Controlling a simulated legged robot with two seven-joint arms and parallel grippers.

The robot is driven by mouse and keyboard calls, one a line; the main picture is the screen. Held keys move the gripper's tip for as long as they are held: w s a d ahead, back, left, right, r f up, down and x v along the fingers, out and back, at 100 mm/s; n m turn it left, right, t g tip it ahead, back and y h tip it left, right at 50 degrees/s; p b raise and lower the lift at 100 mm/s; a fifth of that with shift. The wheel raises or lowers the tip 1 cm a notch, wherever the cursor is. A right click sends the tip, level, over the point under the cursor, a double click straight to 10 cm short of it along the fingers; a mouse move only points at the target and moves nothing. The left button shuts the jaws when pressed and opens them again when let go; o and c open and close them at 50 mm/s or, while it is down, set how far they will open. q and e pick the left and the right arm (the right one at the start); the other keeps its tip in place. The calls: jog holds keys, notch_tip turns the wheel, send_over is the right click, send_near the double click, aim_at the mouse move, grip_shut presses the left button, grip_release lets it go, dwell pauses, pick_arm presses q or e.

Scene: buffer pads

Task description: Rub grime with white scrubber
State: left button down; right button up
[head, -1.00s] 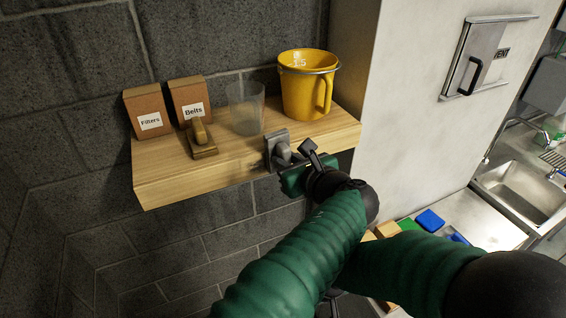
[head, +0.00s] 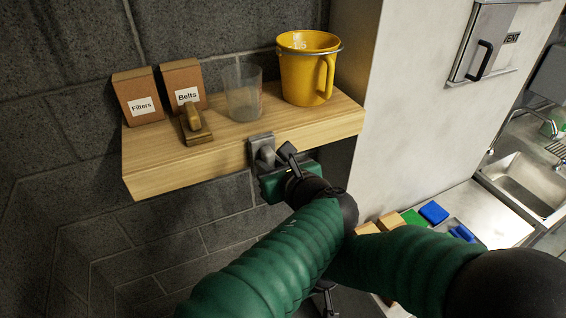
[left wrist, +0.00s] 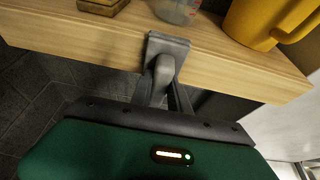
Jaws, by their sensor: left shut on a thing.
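My left gripper (head: 272,166) is shut on the handle of a grey scrubber (head: 258,142), which looks grey rather than white. Its flat pad faces the front edge of the wooden shelf (head: 165,180), below the clear cup, and appears to touch it. The left wrist view shows the scrubber (left wrist: 166,44) upright against that edge, its handle between my fingers (left wrist: 163,92). No grime shows clearly; the pad hides the wood behind it. A brown scrubber (head: 196,130) rests on the shelf. A dark part under my arms may be my right gripper; its jaws cannot be made out.
The shelf also bears a box marked Filters (head: 138,96), a box marked Belts (head: 184,84), a clear cup (head: 243,95) and a yellow pitcher (head: 306,75). Sponges (head: 433,212) lie on a counter at right, near a sink (head: 525,185). A white wall stands right of the shelf.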

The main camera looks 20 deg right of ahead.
pick_arm(q)
jog(key=a+b, duration=0.1)
jog(key=a, duration=0.1)
jog(key=s+a, duration=0.1)
jog(key=a, duration=0.1)
jog(key=shift+f+b, duration=0.15)
jog(key=shift+b, duration=0.2)
pick_arm(e)
jog(key=shift+w+a+f, duration=0.1)
jog(key=shift+w+f, duration=0.2)
jog(key=shift+f, duration=0.2)
jog(key=shift+w+a+f, duration=0.1)
jog(key=shift+w+f, duration=0.15)
jog(key=shift+f, duration=0.2)
